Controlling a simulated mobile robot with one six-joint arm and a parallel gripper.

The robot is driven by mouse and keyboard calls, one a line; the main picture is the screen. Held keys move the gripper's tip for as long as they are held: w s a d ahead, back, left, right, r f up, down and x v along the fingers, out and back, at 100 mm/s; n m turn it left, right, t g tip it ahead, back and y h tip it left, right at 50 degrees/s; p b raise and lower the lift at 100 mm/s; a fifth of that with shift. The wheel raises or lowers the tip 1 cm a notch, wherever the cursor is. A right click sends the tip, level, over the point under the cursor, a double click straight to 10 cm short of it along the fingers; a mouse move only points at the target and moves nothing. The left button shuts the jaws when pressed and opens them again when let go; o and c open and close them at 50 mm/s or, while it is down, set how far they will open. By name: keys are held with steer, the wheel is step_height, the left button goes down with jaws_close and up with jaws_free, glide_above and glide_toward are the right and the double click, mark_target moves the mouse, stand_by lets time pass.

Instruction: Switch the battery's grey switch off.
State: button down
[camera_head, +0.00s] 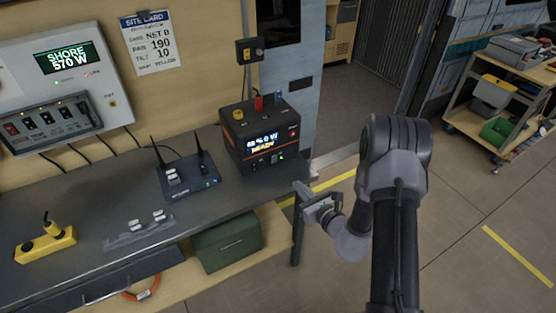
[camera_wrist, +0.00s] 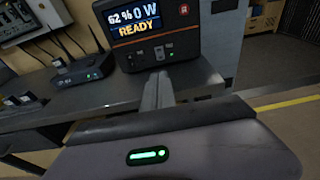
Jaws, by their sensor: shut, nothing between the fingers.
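The battery (camera_head: 262,137) is a black box with orange trim at the right end of the grey bench. Its screen reads "62% 0 W READY" in the wrist view (camera_wrist: 149,22). A small grey switch (camera_wrist: 159,51) sits on its front below the screen, beside a green-lit one (camera_wrist: 171,46). The switch's exact position is too small to tell. My gripper (camera_head: 299,188) is shut and empty, in front of the battery and a little to its right in the head view. In the wrist view my fingers (camera_wrist: 158,80) point at the battery's lower front, below the grey switch, apparently short of it.
A black router (camera_head: 187,177) with two antennas stands left of the battery. A yellow socket block (camera_head: 45,245) and a grey strip (camera_head: 137,230) lie farther left on the bench. A shore power panel (camera_head: 65,75) hangs on the wall. A cart (camera_head: 500,95) stands far right; open floor lies between.

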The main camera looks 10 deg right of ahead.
mark_target(274, 158)
steer(key=b+x, duration=0.1)
steer(key=x, duration=0.3)
steer(key=b+x, duration=0.1)
steer(key=x, duration=0.3)
steer(key=r+b+x, duration=0.1)
steer(key=x, duration=0.4)
steer(key=shift+w+a+b, duration=0.1)
steer(key=shift+a+b, duration=0.05)
steer(key=shift+b, duration=0.2)
steer(key=shift+w+a, duration=0.1)
steer(key=shift+w, duration=0.35)
steer(key=shift+r, duration=0.1)
